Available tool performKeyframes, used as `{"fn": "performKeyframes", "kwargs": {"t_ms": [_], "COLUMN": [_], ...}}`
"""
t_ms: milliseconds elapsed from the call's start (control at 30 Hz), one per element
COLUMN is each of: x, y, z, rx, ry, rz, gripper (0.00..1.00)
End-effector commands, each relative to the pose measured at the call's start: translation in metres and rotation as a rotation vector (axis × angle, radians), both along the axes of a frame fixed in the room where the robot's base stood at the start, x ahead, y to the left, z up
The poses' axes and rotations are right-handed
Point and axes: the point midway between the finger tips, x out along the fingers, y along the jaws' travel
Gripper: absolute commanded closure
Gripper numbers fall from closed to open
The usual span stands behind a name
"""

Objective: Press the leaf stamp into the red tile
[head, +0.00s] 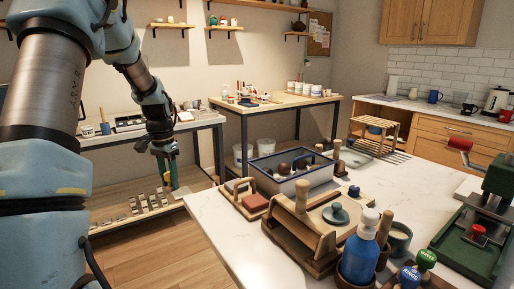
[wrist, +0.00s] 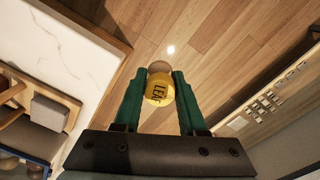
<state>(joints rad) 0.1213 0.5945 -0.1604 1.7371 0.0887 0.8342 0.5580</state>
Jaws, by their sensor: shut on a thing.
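The leaf stamp (wrist: 158,88) shows in the wrist view as a round yellow knob with "LEAF" on its top. It sits between the green fingers of my gripper (wrist: 162,80), which is shut on it. Its stamping face is hidden. In the head view my gripper (head: 172,184) hangs fingers down at the left, beyond the white table's left edge and above the wooden floor. A reddish block (head: 255,202) lies on a wooden board near the left edge of the table; I cannot tell whether it is the red tile.
The white table (head: 225,235) holds a grey tray (head: 265,180), a wooden slab stand (head: 300,232), a blue bottle (head: 360,250), a "RINGS" stamp (head: 409,275), a "WAVES" stamp (head: 427,259) and a green press (head: 470,240). A low shelf with small pieces (head: 150,207) is below my gripper.

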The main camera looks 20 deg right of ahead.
Motion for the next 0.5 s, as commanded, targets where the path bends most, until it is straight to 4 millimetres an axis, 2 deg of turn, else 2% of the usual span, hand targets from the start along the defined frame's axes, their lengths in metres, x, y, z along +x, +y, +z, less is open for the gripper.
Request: {"fn": "performKeyframes", "kwargs": {"t_ms": [33,200,333,500], "x": [-0.013,-0.061,-0.101,-0.146], "y": [-0.024,-0.094,-0.138,-0.177], "z": [0.027,0.076,0.110,0.137], "rx": [-0.005,-0.016,-0.019,-0.015], "ry": [-0.001,-0.007,-0.015,-0.022], "rz": [-0.156,-0.712,-1.129,-1.558], "gripper": [1.00,1.00,1.00,1.00]}}
